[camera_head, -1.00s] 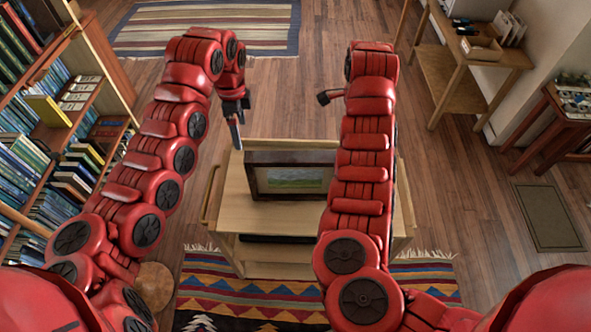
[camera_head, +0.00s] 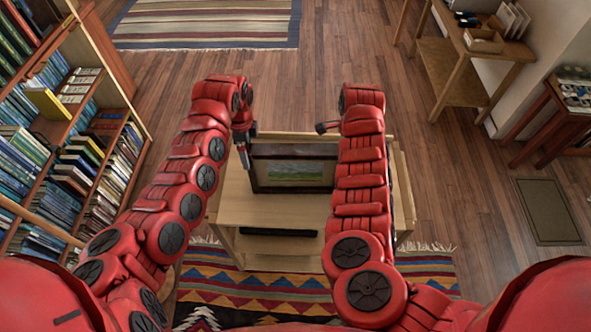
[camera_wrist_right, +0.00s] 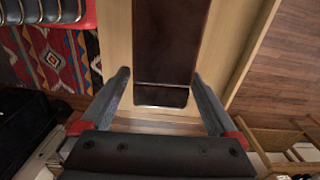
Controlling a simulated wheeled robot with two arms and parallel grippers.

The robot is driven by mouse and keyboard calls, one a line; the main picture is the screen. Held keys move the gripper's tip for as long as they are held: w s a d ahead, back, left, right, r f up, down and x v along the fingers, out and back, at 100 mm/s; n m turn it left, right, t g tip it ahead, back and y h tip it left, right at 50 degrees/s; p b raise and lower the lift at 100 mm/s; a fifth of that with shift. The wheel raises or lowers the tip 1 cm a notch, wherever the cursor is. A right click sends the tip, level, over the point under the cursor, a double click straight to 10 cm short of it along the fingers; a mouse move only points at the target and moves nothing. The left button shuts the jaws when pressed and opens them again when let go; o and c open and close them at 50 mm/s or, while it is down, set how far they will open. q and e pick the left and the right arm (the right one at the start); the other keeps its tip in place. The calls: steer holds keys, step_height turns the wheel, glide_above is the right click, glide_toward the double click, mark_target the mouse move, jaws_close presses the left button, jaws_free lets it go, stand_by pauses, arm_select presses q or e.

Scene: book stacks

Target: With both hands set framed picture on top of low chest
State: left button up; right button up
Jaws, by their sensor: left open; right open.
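The framed picture (camera_head: 293,172), a dark brown frame around a green landscape, stands upright on a light wooden piece of furniture (camera_head: 270,213), which looks like a low chest or cart. My left gripper (camera_head: 244,164) is open, pointing down at the picture's left edge; I cannot tell whether it touches.
A bookshelf (camera_head: 75,120) stands at the left. A wooden table with trays (camera_head: 475,45) and a darker small table (camera_head: 550,125) stand at the right. A patterned rug (camera_head: 250,285) lies in front of the light furniture. The floor behind is clear up to a striped rug (camera_head: 205,25).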

arm_select(q)
step_height(320, 180, down, 4)
steer(key=shift+f, duration=0.15)
arm_select(e)
step_height(320, 180, down, 4)
steer(key=shift+f, duration=0.2)
arm_select(q)
jaws_close()
arm_select(e)
jaws_close()
